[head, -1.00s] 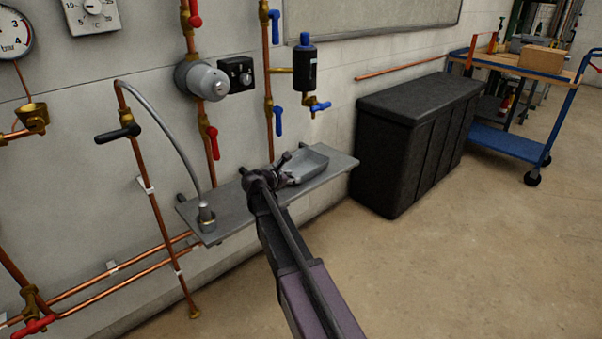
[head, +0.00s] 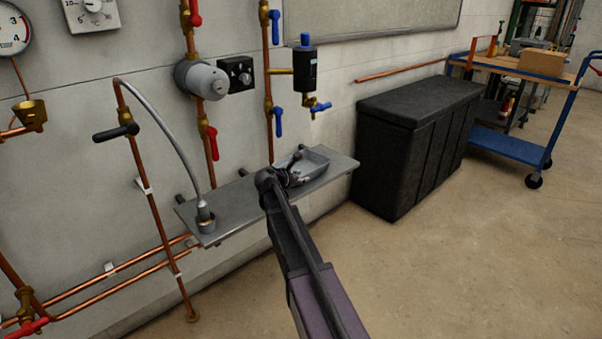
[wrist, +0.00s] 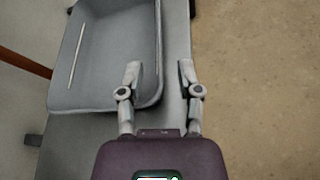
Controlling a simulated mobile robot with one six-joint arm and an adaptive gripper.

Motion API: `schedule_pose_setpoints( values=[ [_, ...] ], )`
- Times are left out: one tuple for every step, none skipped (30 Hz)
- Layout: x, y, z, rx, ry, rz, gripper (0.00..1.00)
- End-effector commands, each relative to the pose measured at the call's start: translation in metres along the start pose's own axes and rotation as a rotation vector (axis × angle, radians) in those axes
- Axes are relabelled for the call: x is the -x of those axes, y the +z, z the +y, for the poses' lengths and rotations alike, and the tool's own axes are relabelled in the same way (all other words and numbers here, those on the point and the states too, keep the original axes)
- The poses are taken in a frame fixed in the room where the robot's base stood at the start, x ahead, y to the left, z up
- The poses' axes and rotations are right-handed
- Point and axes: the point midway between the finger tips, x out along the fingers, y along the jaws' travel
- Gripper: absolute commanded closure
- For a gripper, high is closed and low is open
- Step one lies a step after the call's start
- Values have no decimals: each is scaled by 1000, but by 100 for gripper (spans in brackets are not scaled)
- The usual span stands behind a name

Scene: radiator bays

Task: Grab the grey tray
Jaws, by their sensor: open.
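The grey tray (head: 316,161) is a shallow, open, empty tray on a grey wall shelf (head: 238,203), towards the shelf's right end. In the wrist view the tray (wrist: 110,50) fills the upper left, with a pale streak on its inner wall. My gripper (head: 292,163) is at the tray's near left part in the head view. In the wrist view my gripper (wrist: 160,76) is open, its fingers on either side of the tray's right wall near a rounded corner. The left finger overlaps the tray's inside; the right finger is outside it. Contact cannot be told.
A hose ends in a fitting (head: 205,216) on the shelf's left end. Copper pipes with valves (head: 277,122) run up the wall behind. A black chest (head: 412,145) stands right of the shelf, and a blue cart (head: 503,142) beyond. The floor in front is clear.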

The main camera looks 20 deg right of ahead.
Motion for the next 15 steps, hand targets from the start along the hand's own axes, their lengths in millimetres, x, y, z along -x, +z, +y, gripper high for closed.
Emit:
schedule_pose_setpoints(
  values=[
    [-9,-2,0,-1,0,0,54],
    [-12,-2,1,-1,0,0,54],
    [-16,-2,1,-1,1,0,54],
    [-19,-2,1,-1,0,0,54],
    [-22,-2,0,-1,0,0,54],
    [-24,-1,0,-1,0,0,54],
    [-26,-1,0,-1,0,0,54],
    [-27,-1,0,0,0,0,54],
    [-27,-1,0,0,0,0,54],
    [-28,0,0,0,0,0,54],
    [-28,0,0,0,1,0,54],
    [-27,0,0,0,1,0,54],
    [-27,0,0,0,1,0,54],
    [-27,0,0,0,1,0,54],
    [-27,0,0,0,1,0,54]
  ],
)
